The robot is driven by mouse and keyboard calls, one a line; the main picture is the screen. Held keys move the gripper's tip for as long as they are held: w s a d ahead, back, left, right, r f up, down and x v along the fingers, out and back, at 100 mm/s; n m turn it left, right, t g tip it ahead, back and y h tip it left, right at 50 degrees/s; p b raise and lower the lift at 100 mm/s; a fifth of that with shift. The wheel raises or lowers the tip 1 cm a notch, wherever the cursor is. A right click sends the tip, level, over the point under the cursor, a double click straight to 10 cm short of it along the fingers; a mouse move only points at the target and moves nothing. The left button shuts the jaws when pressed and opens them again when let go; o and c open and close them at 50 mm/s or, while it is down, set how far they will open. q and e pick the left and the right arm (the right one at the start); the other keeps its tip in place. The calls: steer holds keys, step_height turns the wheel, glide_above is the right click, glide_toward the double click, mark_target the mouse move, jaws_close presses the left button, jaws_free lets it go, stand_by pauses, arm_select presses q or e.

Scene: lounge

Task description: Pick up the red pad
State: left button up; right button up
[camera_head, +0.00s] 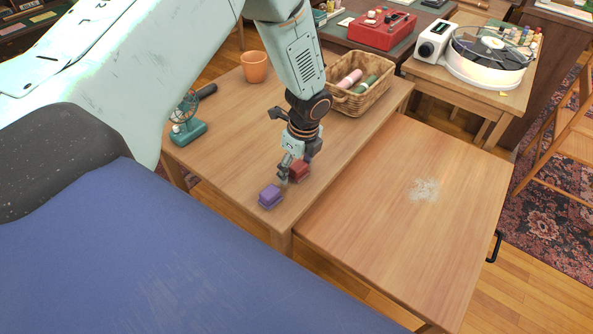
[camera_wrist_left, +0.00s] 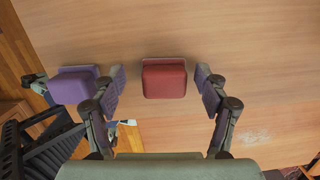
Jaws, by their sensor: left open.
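The red pad (camera_head: 300,168) is a small block on the wooden table, partly hidden by my left gripper in the head view. In the left wrist view the red pad (camera_wrist_left: 164,79) sits between the two spread fingers, with a gap on each side. My left gripper (camera_head: 290,170) points down over it and is open; its fingers also show in the left wrist view (camera_wrist_left: 163,90). A purple pad (camera_head: 270,196) lies close beside, near the table's corner. In the left wrist view the purple pad (camera_wrist_left: 74,86) is just outside the left finger. My right gripper is not in view.
The wooden table (camera_head: 225,140) also holds an orange cup (camera_head: 254,67), a teal fan (camera_head: 186,122) and a wicker basket (camera_head: 350,98) with rolled items. A lower wooden surface (camera_head: 390,210) to the right has a whitish patch (camera_head: 424,190) and is otherwise clear.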

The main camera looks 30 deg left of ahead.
mark_target(298, 165)
arm_select(q)
steer(key=shift+w+d+r, duration=0.1)
steer(key=shift+w+d, duration=0.1)
steer(key=shift+d, duration=0.05)
steer(key=shift+c, duration=0.5)
steer(key=shift+d, duration=0.1)
steer(key=shift+c, duration=0.7)
steer(key=shift+a, duration=0.3)
steer(key=c, duration=0.5)
steer(key=shift+s, duration=0.1)
steer(key=shift+c, duration=0.5)
steer(key=shift+d, duration=0.2)
steer(key=c, duration=0.3)
steer(key=shift+a+r, duration=0.1)
step_height(298, 165, up, 10)
steer(key=shift+f+p, duration=0.15)
steer(key=shift+p, duration=0.95)
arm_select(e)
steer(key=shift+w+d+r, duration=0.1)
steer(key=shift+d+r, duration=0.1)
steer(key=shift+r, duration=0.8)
